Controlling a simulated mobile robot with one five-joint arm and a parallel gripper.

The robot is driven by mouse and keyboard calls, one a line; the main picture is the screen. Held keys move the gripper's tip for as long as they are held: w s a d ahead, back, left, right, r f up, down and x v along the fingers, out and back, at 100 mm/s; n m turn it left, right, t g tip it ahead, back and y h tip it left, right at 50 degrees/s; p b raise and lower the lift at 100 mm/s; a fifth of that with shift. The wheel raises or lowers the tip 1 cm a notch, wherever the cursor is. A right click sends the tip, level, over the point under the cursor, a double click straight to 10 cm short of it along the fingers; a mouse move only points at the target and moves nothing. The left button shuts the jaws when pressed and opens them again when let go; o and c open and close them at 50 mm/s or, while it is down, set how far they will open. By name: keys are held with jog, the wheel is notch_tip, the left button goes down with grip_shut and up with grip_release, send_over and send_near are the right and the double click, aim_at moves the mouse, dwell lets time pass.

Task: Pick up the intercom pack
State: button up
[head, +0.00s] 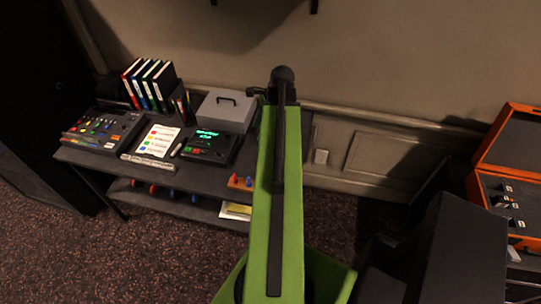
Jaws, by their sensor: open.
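No object can be picked out for certain as the intercom pack. A black box with a lit green display (208,146) sits on the desk (95,160), in front of a grey case; I cannot tell whether it is the pack. A small dark item (177,149) lies just left of it, too small to name. My green arm (285,200) rises through the middle of the head view and covers the desk's right end. The jaws of my gripper cannot be made out in this view.
A mixer (103,130), upright binders (148,84), a colour-marked sheet (158,140) and a grey case (227,110) crowd the desk. A small wooden block with coloured pieces (240,182) is at its front edge. An open orange case (510,190) stands right. Speckled floor lies clear in front.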

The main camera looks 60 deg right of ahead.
jog(key=s+d+r+m+t, duration=0.1)
jog(key=s+d+r+m, duration=0.1)
jog(key=s+d+m, duration=0.55)
jog(key=w+a+f+b, duration=0.1)
jog(key=f+b, duration=0.2)
jog(key=f+n+b, duration=0.1)
jog(key=f+b, duration=0.3)
jog(key=w+a+f+n+b, duration=0.1)
jog(key=f+b, duration=0.2)
jog(key=f, duration=0.1)
jog(key=shift+w+a+f, duration=0.2)
jog(key=shift+w+a, duration=0.1)
jog(key=shift+w, duration=0.05)
jog(key=shift+w+f+b, duration=0.2)
jog(key=shift+f+b, duration=0.1)
jog(key=shift+b, duration=0.25)
jog(key=shift+a, duration=0.1)
jog(key=b+x, duration=0.5)
jog(key=shift+f, duration=0.15)
jog(key=shift+r, duration=0.2)
grip_shut()
